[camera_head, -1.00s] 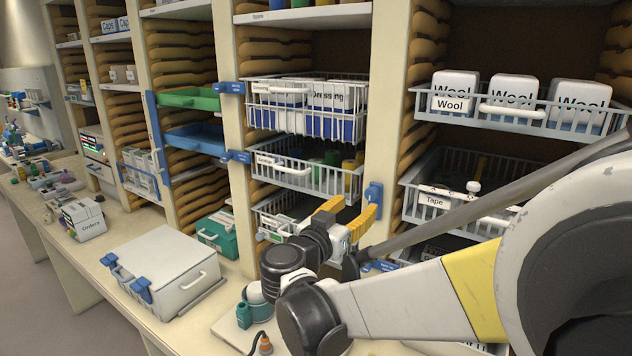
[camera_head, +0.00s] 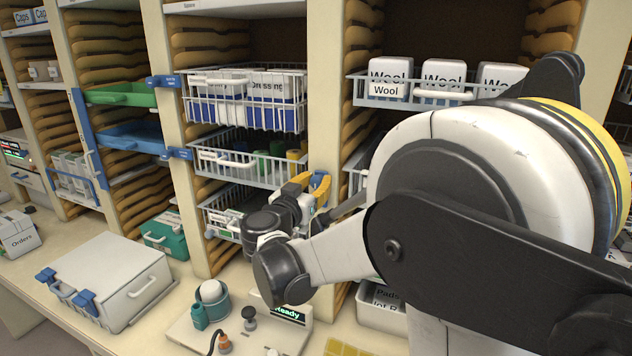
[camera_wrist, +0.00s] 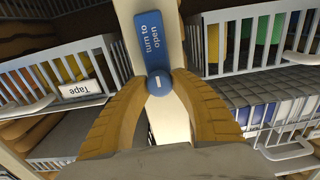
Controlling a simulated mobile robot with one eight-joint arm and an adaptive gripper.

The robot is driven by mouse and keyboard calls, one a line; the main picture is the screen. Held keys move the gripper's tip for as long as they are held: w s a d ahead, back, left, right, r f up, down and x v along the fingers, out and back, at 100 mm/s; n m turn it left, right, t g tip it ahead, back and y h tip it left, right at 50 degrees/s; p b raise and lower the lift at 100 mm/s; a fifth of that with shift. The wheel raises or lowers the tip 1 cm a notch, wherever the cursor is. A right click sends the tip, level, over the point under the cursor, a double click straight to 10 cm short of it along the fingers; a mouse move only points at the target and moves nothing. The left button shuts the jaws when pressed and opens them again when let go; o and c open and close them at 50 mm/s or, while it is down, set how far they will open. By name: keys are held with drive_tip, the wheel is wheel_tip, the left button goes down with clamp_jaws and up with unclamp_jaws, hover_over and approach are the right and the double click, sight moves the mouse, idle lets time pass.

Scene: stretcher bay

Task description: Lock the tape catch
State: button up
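The tape catch (camera_wrist: 145,42) is a blue lever with a round pivot, marked "turn to open", on a cream post. In the wrist view it points up and slightly left, roughly along the post. My gripper (camera_wrist: 161,82) is open, with its yellow fingers on either side of the pivot; I cannot tell whether they touch it. The tape basket (camera_wrist: 62,88), labelled "Tape", is left of the post in this upside-down view.
A wire basket with green and yellow items (camera_head: 250,168) and a dressing basket (camera_head: 245,98) are left of the post. The wool basket (camera_head: 420,92) is above my arm. A lidded white box (camera_head: 110,280) and a device reading "Ready" (camera_head: 285,318) stand on the counter.

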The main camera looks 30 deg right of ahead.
drive_tip(key=shift+n, duration=0.3)
clamp_jaws()
drive_tip(key=n+b, duration=0.1)
drive_tip(key=n, duration=0.2)
drive_tip(key=shift+a+f+n, duration=0.1)
drive_tip(key=shift+n, duration=0.2)
drive_tip(key=n+b, duration=0.1)
drive_tip(key=n, duration=0.3)
drive_tip(key=shift+w+n, duration=0.1)
drive_tip(key=shift+n, duration=0.2)
drive_tip(key=n+b, duration=0.1)
drive_tip(key=n, duration=0.8)
drive_tip(key=shift+f+b, duration=0.1)
drive_tip(key=shift+b, duration=0.2)
drive_tip(key=o, duration=1.1)
unclamp_jaws()
